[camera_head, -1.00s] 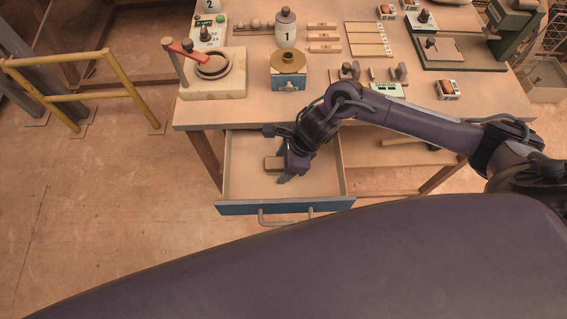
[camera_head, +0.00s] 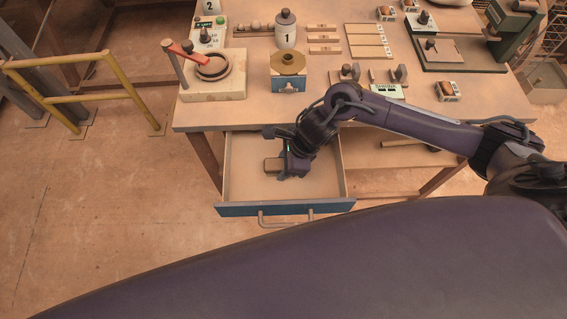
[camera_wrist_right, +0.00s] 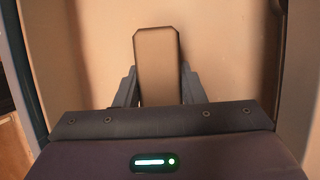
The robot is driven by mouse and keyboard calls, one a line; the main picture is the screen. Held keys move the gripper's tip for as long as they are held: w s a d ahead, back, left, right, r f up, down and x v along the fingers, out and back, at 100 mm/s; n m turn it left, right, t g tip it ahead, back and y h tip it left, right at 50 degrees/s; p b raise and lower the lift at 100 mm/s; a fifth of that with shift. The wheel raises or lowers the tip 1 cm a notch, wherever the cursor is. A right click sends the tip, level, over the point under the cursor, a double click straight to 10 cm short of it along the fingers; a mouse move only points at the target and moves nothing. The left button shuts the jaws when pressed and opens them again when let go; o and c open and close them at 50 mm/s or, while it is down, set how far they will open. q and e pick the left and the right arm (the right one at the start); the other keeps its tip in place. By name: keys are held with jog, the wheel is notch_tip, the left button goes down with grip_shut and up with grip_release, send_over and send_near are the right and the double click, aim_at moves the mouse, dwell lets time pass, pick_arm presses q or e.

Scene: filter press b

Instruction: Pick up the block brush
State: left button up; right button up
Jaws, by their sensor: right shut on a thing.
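The block brush (camera_head: 271,165) is a small brown block inside the open drawer (camera_head: 285,208) under the workbench. In the right wrist view the brush (camera_wrist_right: 157,62) stands out between the two fingers, its far end pointing away from the wrist. My right gripper (camera_head: 284,168) reaches down into the drawer and is shut on the brush; in the right wrist view its fingers (camera_wrist_right: 158,88) sit against both sides of it. The brush's near end is hidden by the gripper body. Whether it touches the drawer floor cannot be told. My left gripper is not in view.
The drawer's blue front has a grey handle (camera_head: 285,220). A yellow rail (camera_head: 85,97) stands at left. The drawer is otherwise bare.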

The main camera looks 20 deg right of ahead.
notch_tip(320, 180, up, 20)
jog(key=p, duration=0.1)
jog(key=shift+r, duration=0.1)
